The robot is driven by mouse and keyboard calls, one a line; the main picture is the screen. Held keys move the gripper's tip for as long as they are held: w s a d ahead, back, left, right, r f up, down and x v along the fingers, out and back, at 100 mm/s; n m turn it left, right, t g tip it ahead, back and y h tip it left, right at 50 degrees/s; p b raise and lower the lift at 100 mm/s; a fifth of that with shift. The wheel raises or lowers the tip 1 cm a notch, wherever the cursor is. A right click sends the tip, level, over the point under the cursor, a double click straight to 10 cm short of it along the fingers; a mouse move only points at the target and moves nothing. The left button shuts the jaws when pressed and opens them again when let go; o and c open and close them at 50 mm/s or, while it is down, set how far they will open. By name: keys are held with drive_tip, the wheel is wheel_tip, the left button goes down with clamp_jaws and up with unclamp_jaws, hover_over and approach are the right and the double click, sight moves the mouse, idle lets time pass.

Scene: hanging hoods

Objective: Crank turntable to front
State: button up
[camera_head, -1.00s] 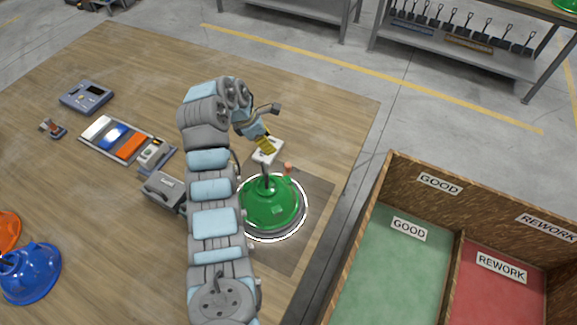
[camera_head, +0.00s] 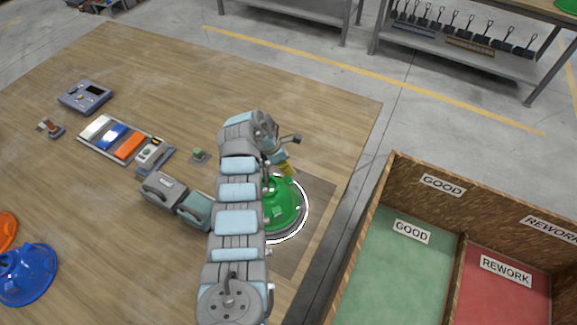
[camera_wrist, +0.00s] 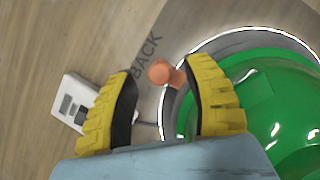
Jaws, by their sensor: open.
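The turntable (camera_head: 303,222) is a round disc with a bright white rim on a dark mat, and a green hood (camera_head: 283,208) sits on it, partly hidden by my arm. In the wrist view the turntable rim (camera_wrist: 235,38) and green hood (camera_wrist: 270,110) fill the right side. The crank's orange knob (camera_wrist: 160,73) stands out from the rim near the printed word BACK (camera_wrist: 147,55). My gripper (camera_head: 287,169) is over the turntable's far edge. In the wrist view its yellow fingers (camera_wrist: 162,80) are open, with the knob showing between the tips; contact cannot be told.
A white device (camera_wrist: 75,103) with a cable lies beside the left finger. A tray of colour samples (camera_head: 125,140) and grey boxes (camera_head: 165,192) lie left of my arm. A blue hood (camera_head: 28,272) is far left. The GOOD and REWORK bin (camera_head: 397,165) stands right.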

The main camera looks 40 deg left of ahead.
drive_tip(key=shift+x, duration=0.75)
clamp_jaws()
